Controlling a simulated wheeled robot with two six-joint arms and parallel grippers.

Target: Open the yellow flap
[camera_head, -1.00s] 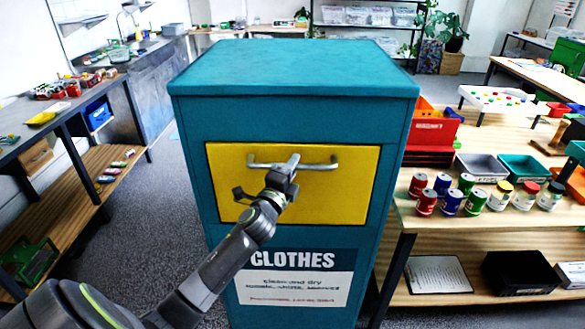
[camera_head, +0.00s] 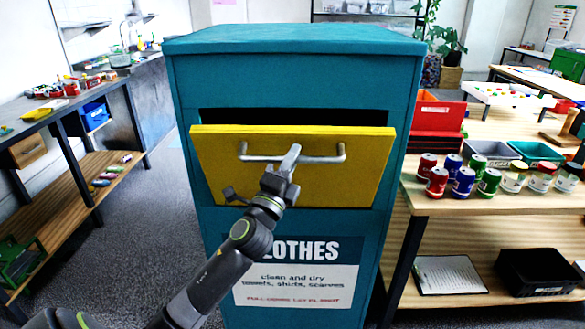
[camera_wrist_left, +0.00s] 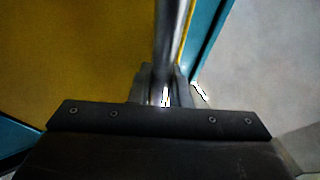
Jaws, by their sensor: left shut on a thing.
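The yellow flap (camera_head: 330,180) on the teal clothes bin (camera_head: 290,75) is tilted out at its top, with a dark opening above it. Its grey bar handle (camera_head: 325,159) runs across the upper part of the flap. My left gripper (camera_head: 288,160) is shut on the handle near its middle. In the left wrist view the handle (camera_wrist_left: 172,45) runs between the fingers, with the yellow flap (camera_wrist_left: 80,50) behind. The fingertips are partly hidden there. My right gripper is not in view.
A wooden table (camera_head: 440,205) with several cans (camera_head: 463,182) and trays stands close at the right of the bin. A shelf unit (camera_head: 80,190) stands at the left. Grey floor (camera_head: 140,235) is free between it and the bin.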

